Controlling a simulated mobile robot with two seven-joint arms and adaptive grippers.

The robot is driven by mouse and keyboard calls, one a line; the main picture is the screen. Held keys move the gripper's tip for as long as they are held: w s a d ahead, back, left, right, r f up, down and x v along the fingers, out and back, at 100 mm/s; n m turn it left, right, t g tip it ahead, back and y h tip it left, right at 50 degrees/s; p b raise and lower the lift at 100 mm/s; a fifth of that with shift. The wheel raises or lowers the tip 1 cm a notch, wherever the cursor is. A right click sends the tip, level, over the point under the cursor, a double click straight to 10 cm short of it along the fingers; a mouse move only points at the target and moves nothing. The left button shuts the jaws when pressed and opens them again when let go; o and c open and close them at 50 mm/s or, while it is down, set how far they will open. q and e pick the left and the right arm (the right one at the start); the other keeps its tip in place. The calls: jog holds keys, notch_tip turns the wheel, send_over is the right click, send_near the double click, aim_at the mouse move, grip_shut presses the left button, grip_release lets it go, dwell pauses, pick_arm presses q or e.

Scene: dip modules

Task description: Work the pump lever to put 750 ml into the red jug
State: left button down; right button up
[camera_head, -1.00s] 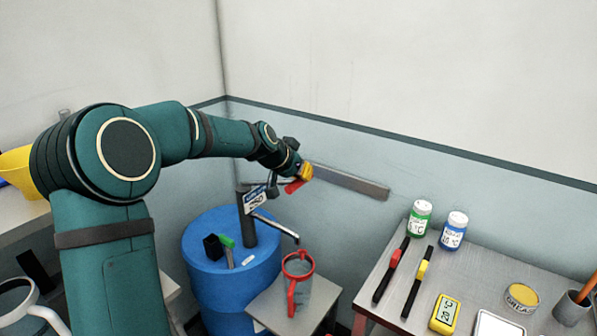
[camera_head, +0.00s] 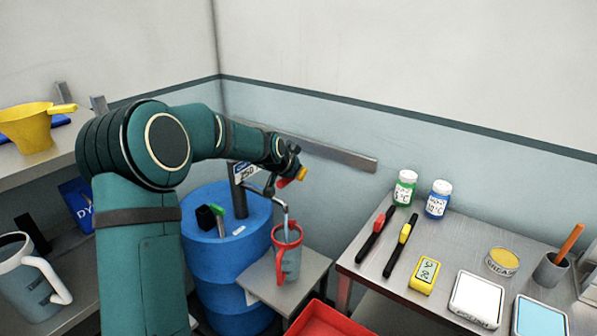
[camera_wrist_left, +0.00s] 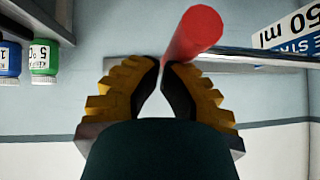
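The red jug (camera_head: 288,258) stands upright on a small grey stand, under the spout (camera_head: 281,202) of the pump (camera_head: 239,197) on the blue drum. A thin stream runs from the spout into the jug; the level inside is not readable. A sign (camera_head: 246,172) on the pump reads 250 ml; part of it shows in the left wrist view (camera_wrist_left: 287,30). My left gripper (camera_head: 301,174) is at the pump lever's red grip (camera_head: 284,183). My right gripper is out of view.
The blue drum (camera_head: 205,250) carries a black holder and a green-handled tool. A grey table (camera_head: 375,277) at right holds bottles, pens, a yellow meter and a grease tin. A red tray (camera_head: 325,322) is at the bottom.

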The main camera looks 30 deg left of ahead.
pick_arm(q)
notch_tip(320, 180, down, 2)
jog(key=shift+s+f+b, duration=0.15)
jog(key=shift+b, duration=0.5)
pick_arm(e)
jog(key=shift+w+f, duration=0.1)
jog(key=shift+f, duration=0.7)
pick_arm(q)
jog(key=shift+f, duration=0.2)
jog(key=s+d+r+p, duration=0.3)
jog(key=s+r, duration=0.4)
jog(key=r, duration=0.4)
jog(key=shift+r, duration=0.25)
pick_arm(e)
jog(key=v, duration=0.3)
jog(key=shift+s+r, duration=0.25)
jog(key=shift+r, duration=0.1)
pick_arm(q)
jog(key=shift+d+f, duration=0.1)
